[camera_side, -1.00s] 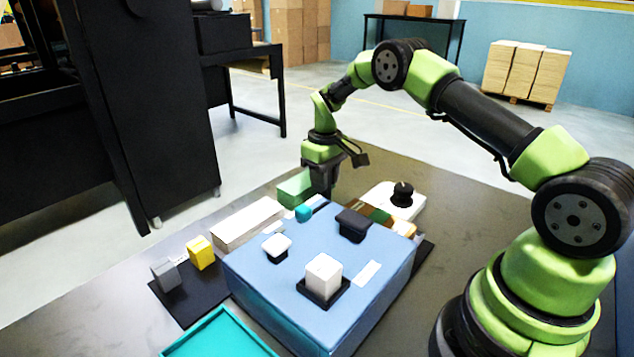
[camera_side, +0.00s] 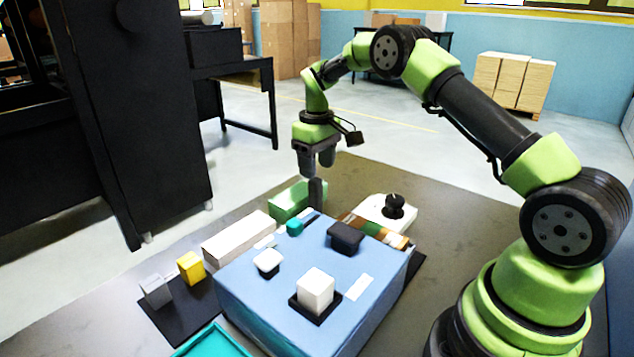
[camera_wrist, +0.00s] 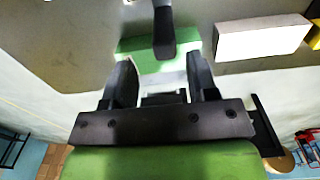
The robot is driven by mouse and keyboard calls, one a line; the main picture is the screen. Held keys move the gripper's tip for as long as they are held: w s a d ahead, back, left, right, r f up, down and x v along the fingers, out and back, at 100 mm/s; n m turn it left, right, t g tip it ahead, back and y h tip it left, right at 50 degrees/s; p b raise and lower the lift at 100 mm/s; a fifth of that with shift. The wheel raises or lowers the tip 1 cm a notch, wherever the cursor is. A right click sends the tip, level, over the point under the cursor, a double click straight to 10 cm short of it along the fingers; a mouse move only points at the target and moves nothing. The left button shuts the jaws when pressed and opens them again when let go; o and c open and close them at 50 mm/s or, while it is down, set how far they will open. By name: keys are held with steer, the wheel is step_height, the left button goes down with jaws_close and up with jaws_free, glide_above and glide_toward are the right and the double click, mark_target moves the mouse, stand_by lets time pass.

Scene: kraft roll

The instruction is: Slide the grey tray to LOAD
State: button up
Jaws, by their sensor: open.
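My gripper (camera_side: 314,167) is open and empty, pointing down just above a dark upright post (camera_side: 315,193) behind the blue box (camera_side: 335,262). In the wrist view the post (camera_wrist: 163,32) appears ahead of the gap between the open fingers (camera_wrist: 160,75), in front of a green block (camera_wrist: 126,46). The fingers do not appear to touch it. The post's foot is hidden behind the blue box in the side view. I cannot make out a grey tray for certain, nor read a LOAD label; the post may be a handle.
On the blue box stand a white cube (camera_side: 315,290), a black block (camera_side: 345,237) and a teal piece (camera_side: 294,227). A long white block (camera_side: 238,237), yellow block (camera_side: 191,267) and grey block (camera_side: 155,290) stand left. A white plate with black knob (camera_side: 394,205) lies right.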

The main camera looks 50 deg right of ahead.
step_height(320, 180, up, 3)
steer(key=shift+r, duration=0.15)
steer(key=shift+a+r, duration=0.15)
steer(key=shift+r, duration=0.25)
steer(key=s+a+r+m+t, duration=0.1)
steer(key=s+a+r+t, duration=0.1)
steer(key=s+a+r, duration=0.4)
steer(key=s+a+r+m+t, duration=0.1)
steer(key=s+a+r+t, duration=0.15)
steer(key=r, duration=0.55)
steer(key=s+a+m+t+y, duration=0.1)
steer(key=s+a, duration=0.2)
steer(key=s, duration=0.6)
steer(key=s+a+m+t+y, duration=0.1)
steer(key=s+a, duration=0.2)
steer(key=s, duration=0.6)
steer(key=shift+a+t, duration=0.25)
steer(key=shift+t, duration=0.1)
